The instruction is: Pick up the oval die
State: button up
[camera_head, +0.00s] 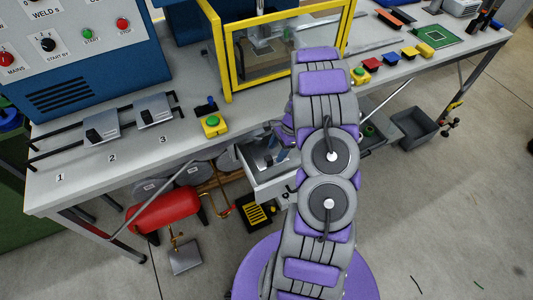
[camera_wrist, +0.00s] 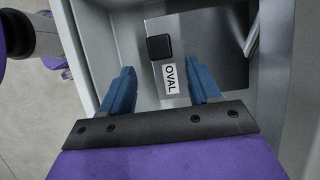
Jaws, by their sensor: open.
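The oval die (camera_wrist: 205,50) is a grey metal block with a black square knob and a white label reading OVAL. It lies in an open grey drawer (camera_wrist: 273,110) under the bench. My gripper (camera_wrist: 160,68) is open above the drawer, its two blue fingers pointing toward the die. The label shows between the fingers and the knob lies just beyond the fingertips. I cannot tell how high the fingers are above the die. In the head view my arm partly covers the drawer (camera_head: 258,193), and the gripper is mostly hidden there.
The bench (camera_head: 70,190) carries two similar metal blocks (camera_head: 100,128) on rails at marks 2 and 3; mark 1 is bare. A yellow-framed enclosure (camera_head: 225,60) and a green button box (camera_head: 213,124) stand above the drawer. A red tank (camera_head: 165,211) and pedal (camera_head: 258,216) are below.

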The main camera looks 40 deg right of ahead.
aim_at(271, 157)
jog(key=b+x, duration=0.1)
jog(key=x, duration=0.3)
jog(key=shift+w+a, duration=0.2)
jog(key=shift+f, duration=0.4)
jog(key=shift+d, duration=0.1)
jog(key=shift+c, duration=0.3)
jog(key=shift+a, duration=0.2)
jog(key=c, duration=0.6)
jog(key=shift+d, duration=0.1)
grip_shut()
